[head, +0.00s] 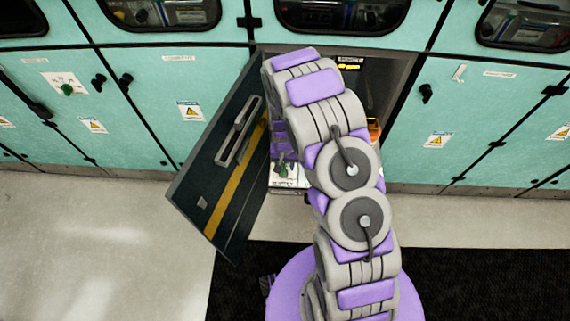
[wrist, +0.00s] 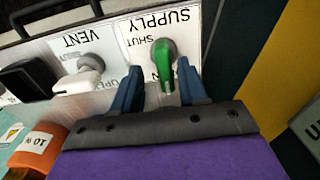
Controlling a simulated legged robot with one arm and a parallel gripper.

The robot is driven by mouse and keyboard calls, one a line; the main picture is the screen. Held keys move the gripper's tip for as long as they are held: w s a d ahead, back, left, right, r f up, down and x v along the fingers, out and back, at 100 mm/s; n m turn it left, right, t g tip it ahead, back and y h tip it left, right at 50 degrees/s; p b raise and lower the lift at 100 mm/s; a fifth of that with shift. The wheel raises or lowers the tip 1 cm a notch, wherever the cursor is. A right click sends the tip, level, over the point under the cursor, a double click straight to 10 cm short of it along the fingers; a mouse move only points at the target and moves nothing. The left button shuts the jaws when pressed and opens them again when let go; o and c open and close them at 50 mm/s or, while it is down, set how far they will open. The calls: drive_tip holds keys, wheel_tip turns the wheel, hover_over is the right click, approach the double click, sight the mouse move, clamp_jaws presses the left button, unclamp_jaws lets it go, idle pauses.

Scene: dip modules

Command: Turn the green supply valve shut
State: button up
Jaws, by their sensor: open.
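The green supply valve handle (wrist: 162,62) stands on a white plate (wrist: 143,36) marked SUPPLY and SHUT, upside down in the wrist view. The handle points down the picture, away from the SHUT mark; other lettering beside it is partly hidden. My gripper (wrist: 160,68) is open, with one dark blue finger on each side of the handle. Gaps show between handle and fingers. In the head view, a small green part, the valve handle (head: 283,170), shows low in the open compartment, left of my arm, which hides much of the inside.
A white vent handle (wrist: 83,80) sits left of the supply valve. An orange container (wrist: 38,148) labelled 10 % lies further left. The dark open door (head: 215,160) with a yellow stripe stands left of my arm. Closed teal cabinets (head: 480,125) line the wall.

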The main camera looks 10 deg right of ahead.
drive_tip(key=shift+a, duration=0.7)
drive_tip(key=shift+c, duration=0.3)
drive_tip(key=shift+d, duration=0.45)
drive_tip(key=c, duration=0.5)
drive_tip(key=shift+c, duration=0.5)
drive_tip(key=shift+a+f, duration=0.1)
clamp_jaws()
